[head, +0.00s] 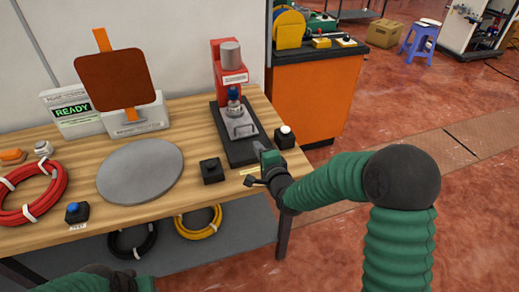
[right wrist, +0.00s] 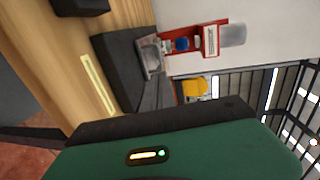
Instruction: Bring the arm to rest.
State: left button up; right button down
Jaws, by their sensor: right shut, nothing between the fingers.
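My right arm, green and ribbed with a black elbow, reaches in from the right in the head view. Its gripper (head: 262,158) is shut and empty at the table's right front edge, beside the dark base of the red press (head: 229,60). In the right wrist view my green gripper housing fills the bottom, and the press (right wrist: 208,40) shows beyond it, turned sideways. Only a green and black part of my left arm shows at the bottom left of the head view; its fingers cannot be made out.
The wooden table (head: 180,195) holds a grey disc (head: 140,171), a black block (head: 211,171), a red cable coil (head: 62,190), a blue-button box (head: 76,212) and a white-button box (head: 284,137). An orange cabinet (head: 308,100) stands behind. Open floor lies to the right.

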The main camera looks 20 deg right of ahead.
jog(key=s+d+r+n+g+p, duration=0.1)
jog(key=s+n+g+p, duration=1)
jog(key=s, duration=1.9)
jog(key=d+n+g, duration=0.1)
jog(key=n+g, duration=0.1)
jog(key=n, duration=0.4)
jog(key=shift+h+p, duration=0.4)
jog(key=shift+s+r, duration=0.1)
jog(key=shift+s, duration=0.05)
jog(key=shift+a, duration=0.15)
